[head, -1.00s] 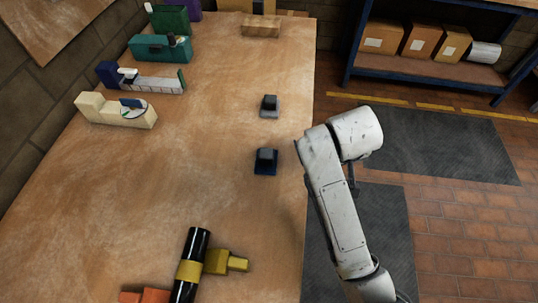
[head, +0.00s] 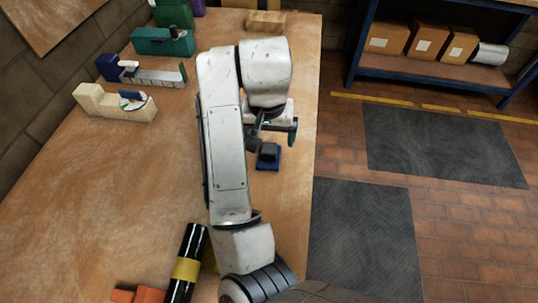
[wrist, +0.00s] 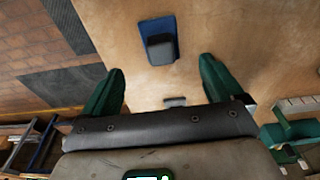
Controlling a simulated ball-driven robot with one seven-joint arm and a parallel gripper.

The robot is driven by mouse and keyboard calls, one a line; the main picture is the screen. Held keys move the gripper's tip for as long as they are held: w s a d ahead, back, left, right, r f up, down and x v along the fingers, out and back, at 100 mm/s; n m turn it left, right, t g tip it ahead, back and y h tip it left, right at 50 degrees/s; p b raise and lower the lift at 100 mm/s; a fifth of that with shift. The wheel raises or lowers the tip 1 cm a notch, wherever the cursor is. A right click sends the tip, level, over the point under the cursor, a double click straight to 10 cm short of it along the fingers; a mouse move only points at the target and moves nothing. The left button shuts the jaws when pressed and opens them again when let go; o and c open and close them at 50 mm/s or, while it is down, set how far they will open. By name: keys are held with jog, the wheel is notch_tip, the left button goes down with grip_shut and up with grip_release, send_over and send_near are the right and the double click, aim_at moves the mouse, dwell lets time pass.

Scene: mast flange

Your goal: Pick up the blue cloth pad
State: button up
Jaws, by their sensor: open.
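The blue cloth pad (head: 268,166) lies on the workbench near its right edge, with a dark raised block on top. In the wrist view the pad (wrist: 157,25) is at the top centre, beyond my fingertips. My gripper (head: 275,133) is over the bench, just behind the pad in the head view. Its two green fingers are spread wide and empty in the wrist view (wrist: 160,75). They do not touch the pad.
A small grey piece (wrist: 175,102) lies between my fingers' bases in the wrist view; my arm hides it in the head view. A black cylinder with a yellow band (head: 187,268) lies nearer. A cream block (head: 113,103) and teal box (head: 162,42) stand left. The bench's left middle is clear.

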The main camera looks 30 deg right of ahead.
aim_at(269, 148)
jog(key=f, duration=0.3)
jog(key=w+f, duration=0.1)
jog(key=f, duration=0.1)
jog(key=d+f, duration=0.1)
jog(key=f, duration=0.2)
jog(key=shift+w+f, duration=0.25)
jog(key=shift+f, duration=0.05)
jog(key=shift+c, duration=0.4)
jog(key=c, duration=1.1)
